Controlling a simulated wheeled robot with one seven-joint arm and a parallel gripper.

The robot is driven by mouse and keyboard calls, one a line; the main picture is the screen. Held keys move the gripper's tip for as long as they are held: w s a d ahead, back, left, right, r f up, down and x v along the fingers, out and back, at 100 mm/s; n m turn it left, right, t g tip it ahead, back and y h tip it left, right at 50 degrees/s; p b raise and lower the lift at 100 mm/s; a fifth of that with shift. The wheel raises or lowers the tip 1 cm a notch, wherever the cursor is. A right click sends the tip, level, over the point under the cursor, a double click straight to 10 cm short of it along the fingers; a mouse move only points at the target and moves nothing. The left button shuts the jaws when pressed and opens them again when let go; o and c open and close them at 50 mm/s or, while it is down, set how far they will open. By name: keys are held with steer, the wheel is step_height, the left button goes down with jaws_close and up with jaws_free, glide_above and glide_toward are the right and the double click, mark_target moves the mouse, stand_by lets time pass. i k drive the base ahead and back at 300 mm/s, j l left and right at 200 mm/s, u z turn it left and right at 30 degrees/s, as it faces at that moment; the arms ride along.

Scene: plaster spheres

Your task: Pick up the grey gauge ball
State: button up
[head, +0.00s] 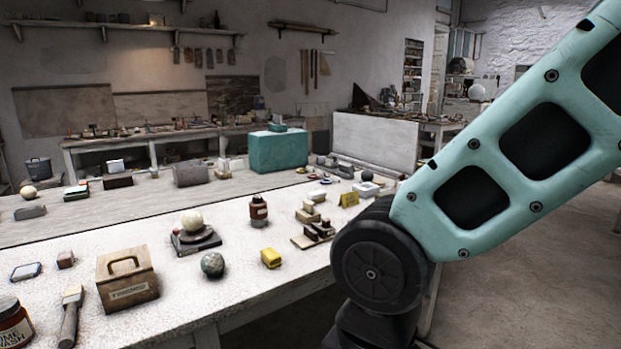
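A grey mottled ball (213,264) sits on the white table (250,210) in the head view, in front of a dark stand. It looks fully visible, with nothing covering it. My arm comes in from the upper right as a teal link with a black joint, well to the right of the ball. My gripper is not in this view.
A cream ball (192,220) rests on the dark stand (196,240) just behind the grey ball. A wooden box with a handle (127,279) stands left of it, a yellow block (271,258) right. Clear tabletop lies in front.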

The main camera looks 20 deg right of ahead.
mark_target(367, 176)
steer(key=i+l+u, duration=0.3)
steer(key=l+u, duration=0.25)
steer(key=i+l+u, duration=0.15)
steer(key=l+u, duration=0.4)
steer(key=l, duration=0.2)
steer(key=i+l+u, duration=0.1)
steer(key=l, duration=1.05)
steer(key=i+l+u, duration=0.15)
steer(key=l, duration=1.05)
steer(key=i+l+u, duration=0.1)
steer(key=l, duration=1.1)
